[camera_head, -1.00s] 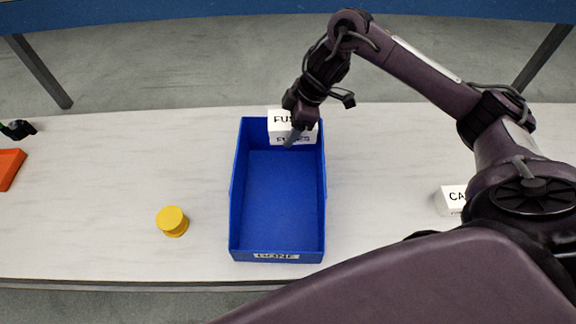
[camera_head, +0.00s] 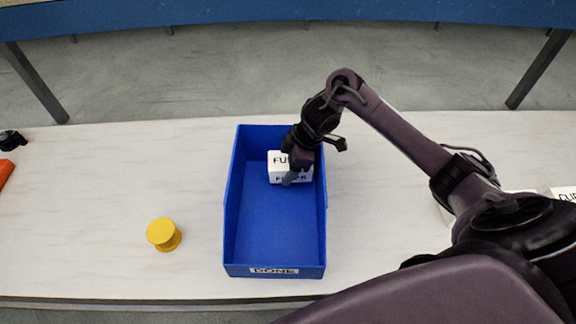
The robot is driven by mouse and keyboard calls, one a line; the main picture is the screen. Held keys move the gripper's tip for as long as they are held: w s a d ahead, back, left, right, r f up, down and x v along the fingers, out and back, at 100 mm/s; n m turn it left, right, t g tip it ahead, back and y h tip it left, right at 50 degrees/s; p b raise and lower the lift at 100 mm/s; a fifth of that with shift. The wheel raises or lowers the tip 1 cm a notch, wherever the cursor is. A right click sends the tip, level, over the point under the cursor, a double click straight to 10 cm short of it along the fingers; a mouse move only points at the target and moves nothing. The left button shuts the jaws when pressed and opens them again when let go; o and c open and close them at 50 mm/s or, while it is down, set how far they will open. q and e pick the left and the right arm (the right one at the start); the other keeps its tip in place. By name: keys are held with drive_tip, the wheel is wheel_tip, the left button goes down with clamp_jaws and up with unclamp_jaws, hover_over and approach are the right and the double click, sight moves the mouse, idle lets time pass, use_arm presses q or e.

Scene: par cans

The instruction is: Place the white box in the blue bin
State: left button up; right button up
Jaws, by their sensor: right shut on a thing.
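The blue bin (camera_head: 275,230) stands on the pale table, with a "DONE" label on its near wall. The white box (camera_head: 277,170), with black "FUSES"-like lettering, is within the bin's outline in its far half. My right gripper (camera_head: 291,178) reaches in from the right and is shut on the white box, hiding part of its right side. I cannot tell whether the box touches the bin floor. My left gripper is not in view.
A yellow round object (camera_head: 163,234) stands left of the bin. An orange thing (camera_head: 5,171) and a black thing (camera_head: 12,140) are at the left edge. White boxes (camera_head: 565,194) lie at the right, partly behind my arm. The table left of the bin is mostly clear.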

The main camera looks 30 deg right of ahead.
drive_tip(key=shift+f, duration=0.6)
drive_tip(key=o, duration=1.1)
drive_tip(key=shift+c, duration=0.2)
drive_tip(key=shift+r, duration=0.3)
drive_tip(key=p+v, duration=0.3)
drive_tip(key=v, duration=0.9)
drive_tip(key=shift+a, duration=0.1)
drive_tip(key=shift+r, duration=0.35)
